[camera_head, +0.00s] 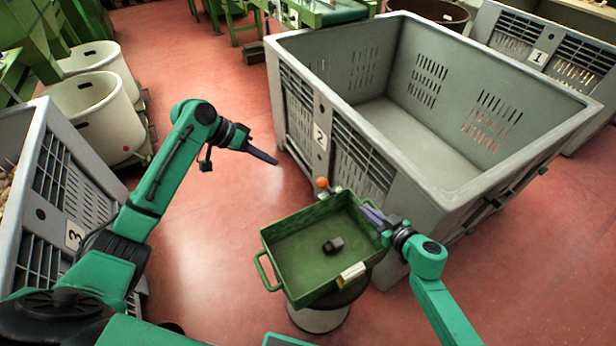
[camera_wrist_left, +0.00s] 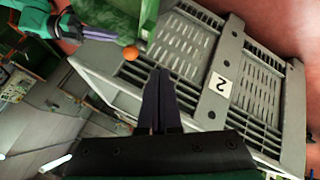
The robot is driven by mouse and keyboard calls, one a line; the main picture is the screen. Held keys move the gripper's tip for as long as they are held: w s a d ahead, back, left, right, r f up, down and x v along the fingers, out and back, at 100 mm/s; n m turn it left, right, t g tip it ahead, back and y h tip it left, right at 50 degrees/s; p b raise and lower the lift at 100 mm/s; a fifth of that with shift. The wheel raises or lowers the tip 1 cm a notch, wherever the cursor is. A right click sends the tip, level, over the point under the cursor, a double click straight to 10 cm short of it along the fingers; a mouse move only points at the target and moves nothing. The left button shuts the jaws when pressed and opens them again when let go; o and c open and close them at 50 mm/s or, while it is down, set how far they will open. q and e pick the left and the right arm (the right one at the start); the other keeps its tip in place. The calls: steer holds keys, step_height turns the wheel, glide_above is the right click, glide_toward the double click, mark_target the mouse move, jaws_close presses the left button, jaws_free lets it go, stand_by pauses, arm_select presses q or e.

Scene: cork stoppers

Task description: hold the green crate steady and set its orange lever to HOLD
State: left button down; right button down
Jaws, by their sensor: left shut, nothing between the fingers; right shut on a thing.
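The green crate (camera_head: 290,262) sits on a round stand (camera_head: 318,318) in the middle of the floor. A dark small object (camera_head: 333,245) lies inside it. The orange lever knob (camera_head: 321,183) is at the crate's far edge, and it also shows in the left wrist view (camera_wrist_left: 131,53). The lever's setting and any HOLD mark cannot be read. My left gripper (camera_head: 276,162) is shut and empty, up and to the left of the knob, apart from it. My right gripper (camera_head: 372,214) is shut on the crate's right side; its exact grip is partly hidden.
A large grey bin marked 2 (camera_head: 405,170) stands close behind and right of the crate. Another grey bin marked 3 (camera_head: 75,235) is at the left, with white tubs (camera_head: 95,113) behind it. Red floor (camera_head: 215,240) is clear left of the crate.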

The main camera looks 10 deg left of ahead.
mark_target(322, 183)
arm_select(q)
steer(key=w+d+f, duration=0.2)
steer(key=d+f, duration=0.5)
steer(key=d, duration=0.3)
stand_by(0.4)
steer(key=shift+w+d+r+y, duration=0.1)
steer(key=shift+w+r+y, duration=0.1)
steer(key=shift+y, duration=0.1)
